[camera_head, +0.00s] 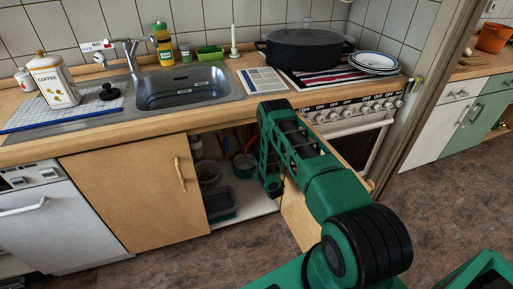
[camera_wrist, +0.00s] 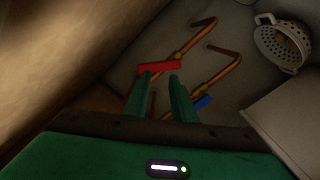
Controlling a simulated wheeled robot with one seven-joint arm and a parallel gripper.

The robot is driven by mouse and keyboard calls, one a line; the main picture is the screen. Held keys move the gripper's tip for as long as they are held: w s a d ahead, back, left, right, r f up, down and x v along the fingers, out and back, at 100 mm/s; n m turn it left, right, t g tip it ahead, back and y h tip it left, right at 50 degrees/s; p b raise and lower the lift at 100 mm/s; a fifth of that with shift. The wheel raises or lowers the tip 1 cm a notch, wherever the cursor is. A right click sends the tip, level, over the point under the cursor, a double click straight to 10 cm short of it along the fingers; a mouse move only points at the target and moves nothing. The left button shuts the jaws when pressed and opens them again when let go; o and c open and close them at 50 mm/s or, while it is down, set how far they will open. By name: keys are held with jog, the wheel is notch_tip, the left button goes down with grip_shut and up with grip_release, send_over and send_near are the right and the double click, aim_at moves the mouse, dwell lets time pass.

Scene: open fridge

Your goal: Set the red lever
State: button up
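The red lever (camera_wrist: 159,67) shows in the wrist view as a short red bar on a copper pipe, lying across the picture just beyond my fingertips. My gripper (camera_wrist: 161,78) has its two green fingers apart with a gap between them and nothing held. The fingertips appear close to the lever, but I cannot tell whether they touch it.
A blue lever (camera_wrist: 202,101) sits on a second copper pipe (camera_wrist: 226,68), right of my fingers. A pale colander (camera_wrist: 283,43) is at upper right. The closed cabinet door (camera_head: 140,195) stands left of the opening; a dark bin (camera_head: 220,203) is inside. The oven (camera_head: 352,137) is at right.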

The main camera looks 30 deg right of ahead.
jog(key=m, duration=0.3)
jog(key=shift+s+d+f, duration=0.1)
jog(key=shift+s+d, duration=0.05)
jog(key=shift+d, duration=0.2)
grip_shut()
jog(key=w+d+f+m+g+h, duration=0.1)
jog(key=w+d+m+g+h, duration=0.2)
jog(key=m, duration=1.3)
jog(key=w+d+m, duration=0.4)
jog(key=m, duration=1.2)
jog(key=shift+w+a+r, duration=0.25)
jog(key=shift+a+r, duration=0.3)
jog(key=shift+a, duration=0.35)
jog(key=shift+w+a+r, duration=0.2)
jog(key=shift+a+r, duration=0.3)
jog(key=shift+a, duration=0.35)
